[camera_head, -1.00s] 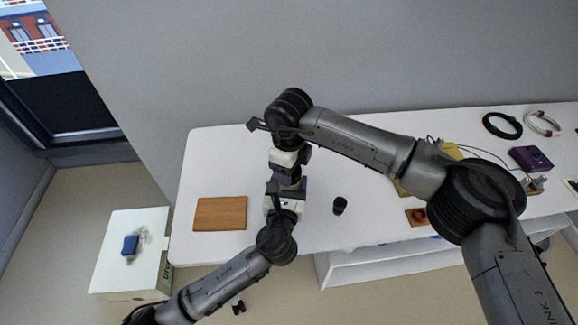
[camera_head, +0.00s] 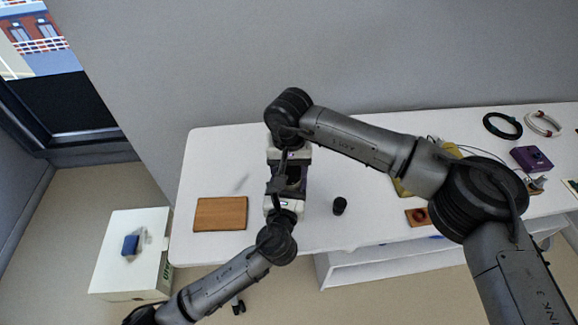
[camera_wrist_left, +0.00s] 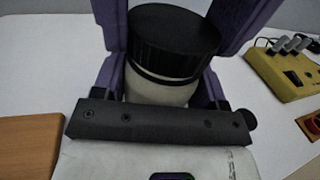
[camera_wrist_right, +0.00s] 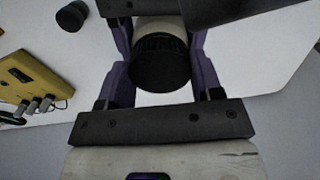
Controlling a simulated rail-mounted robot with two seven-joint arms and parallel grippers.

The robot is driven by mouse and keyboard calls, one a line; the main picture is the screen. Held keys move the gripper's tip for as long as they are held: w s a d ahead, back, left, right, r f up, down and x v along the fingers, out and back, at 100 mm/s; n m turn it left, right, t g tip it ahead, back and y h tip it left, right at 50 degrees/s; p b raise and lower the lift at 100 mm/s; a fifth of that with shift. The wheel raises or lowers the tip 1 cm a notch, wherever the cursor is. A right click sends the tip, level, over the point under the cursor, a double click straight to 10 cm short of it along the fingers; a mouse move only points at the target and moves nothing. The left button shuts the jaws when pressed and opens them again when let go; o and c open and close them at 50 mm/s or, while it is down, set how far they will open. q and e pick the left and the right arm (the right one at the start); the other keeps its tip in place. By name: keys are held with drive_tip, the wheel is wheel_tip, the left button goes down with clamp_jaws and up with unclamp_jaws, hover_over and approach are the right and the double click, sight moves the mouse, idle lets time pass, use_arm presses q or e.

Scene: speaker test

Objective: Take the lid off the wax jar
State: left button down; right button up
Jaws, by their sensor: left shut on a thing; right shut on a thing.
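The wax jar (camera_wrist_left: 160,90) has a pale body and a black ribbed lid (camera_wrist_left: 172,35). The lid sits on the jar, with a thin pale gap and a dark ring below its skirt. My left gripper (camera_wrist_left: 165,75) has its purple fingers closed around the pale body. My right gripper (camera_wrist_right: 160,55) comes from the opposite side, its purple fingers closed on either side of the black lid, which also shows in the right wrist view (camera_wrist_right: 158,65). In the head view the two grippers meet above the table and hide most of the jar.
The white table (camera_head: 370,230) holds a brown wooden board (camera_head: 220,214) at left and a small black cylinder (camera_head: 340,206) right of my grippers. A yellow device (camera_wrist_right: 35,80), a purple box (camera_head: 531,158) and coiled cables (camera_head: 502,125) are farther right. A white box (camera_head: 110,270) stands at lower left.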

drive_tip(key=n, duration=0.7)
drive_tip(key=o, duration=1)
drive_tip(key=shift+r, duration=0.1)
